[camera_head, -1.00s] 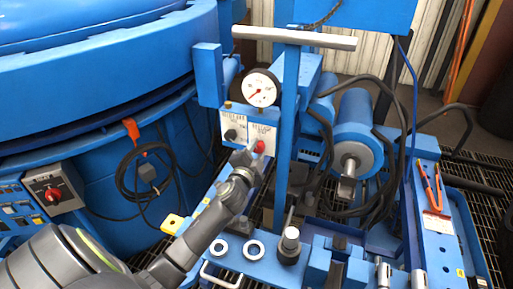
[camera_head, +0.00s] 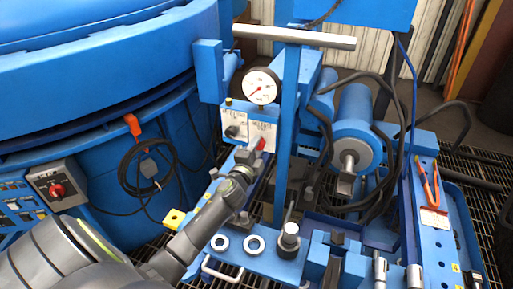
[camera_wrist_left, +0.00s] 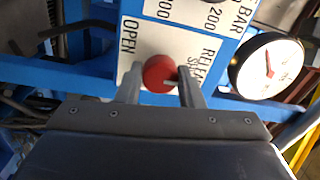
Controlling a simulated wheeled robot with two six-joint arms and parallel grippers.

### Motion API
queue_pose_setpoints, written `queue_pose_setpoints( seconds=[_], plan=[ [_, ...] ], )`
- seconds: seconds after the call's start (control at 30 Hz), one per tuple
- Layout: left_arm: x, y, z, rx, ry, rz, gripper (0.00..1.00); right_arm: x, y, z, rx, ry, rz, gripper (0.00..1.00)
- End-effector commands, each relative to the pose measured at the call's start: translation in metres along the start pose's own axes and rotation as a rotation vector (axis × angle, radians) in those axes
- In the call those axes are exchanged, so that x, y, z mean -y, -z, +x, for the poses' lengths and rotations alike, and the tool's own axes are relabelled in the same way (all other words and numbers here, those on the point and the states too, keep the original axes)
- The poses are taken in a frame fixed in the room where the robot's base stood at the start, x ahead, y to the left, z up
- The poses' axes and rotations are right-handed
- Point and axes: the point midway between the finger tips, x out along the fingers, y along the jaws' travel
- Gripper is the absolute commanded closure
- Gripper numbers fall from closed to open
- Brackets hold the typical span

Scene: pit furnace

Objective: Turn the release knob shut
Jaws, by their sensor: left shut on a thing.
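The red release knob (camera_head: 261,144) sits on a white label plate below the gauge in the head view. In the left wrist view the red knob (camera_wrist_left: 158,72) is round, with a small pale pin or mark at its lower right. The plate (camera_wrist_left: 195,48) reads "OPEN" on its left and "RELEASE" and a partly hidden word on its right. My left gripper (camera_head: 256,152) reaches the knob from the lower left. Its two fingers (camera_wrist_left: 160,88) stand one on each side of the knob, shut on it. My right gripper is not in view.
A round white gauge (camera_head: 261,87) is above the knob, and a black knob (camera_head: 232,131) is to its left. A blue post (camera_head: 287,130) stands close on the right. A grey switch box (camera_head: 56,187) is far left. Red-handled pliers (camera_head: 430,185) lie far right.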

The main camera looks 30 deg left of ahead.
Motion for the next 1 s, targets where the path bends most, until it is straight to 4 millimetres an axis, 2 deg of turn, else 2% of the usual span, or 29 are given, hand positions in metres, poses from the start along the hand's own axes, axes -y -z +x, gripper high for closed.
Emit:
queue_pose_setpoints(
  seconds=[0.17, 0.2, 0.33, 0.6, 0.73, 0.87, 1.0],
  plan=[
    [-0.002, -0.001, -0.001, 0.001, -0.003, 0.002, 0.89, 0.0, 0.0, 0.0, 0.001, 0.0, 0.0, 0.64],
    [-0.002, -0.001, -0.001, 0.001, -0.003, 0.002, 0.62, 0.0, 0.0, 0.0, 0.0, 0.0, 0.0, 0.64],
    [-0.001, 0.0, -0.001, 0.001, -0.002, 0.001, 0.45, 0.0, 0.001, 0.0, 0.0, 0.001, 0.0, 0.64],
    [-0.001, 0.0, -0.001, 0.0, -0.001, 0.0, 0.44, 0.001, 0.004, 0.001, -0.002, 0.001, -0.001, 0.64],
    [-0.001, 0.0, -0.008, 0.0, -0.001, -0.001, 0.44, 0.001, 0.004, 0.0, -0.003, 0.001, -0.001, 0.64],
    [-0.001, 0.0, -0.027, 0.0, -0.003, -0.002, 0.44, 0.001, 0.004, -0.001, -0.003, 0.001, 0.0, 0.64],
    [-0.001, 0.0, -0.057, 0.0, -0.003, -0.002, 0.44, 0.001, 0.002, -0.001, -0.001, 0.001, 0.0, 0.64]
  ],
)
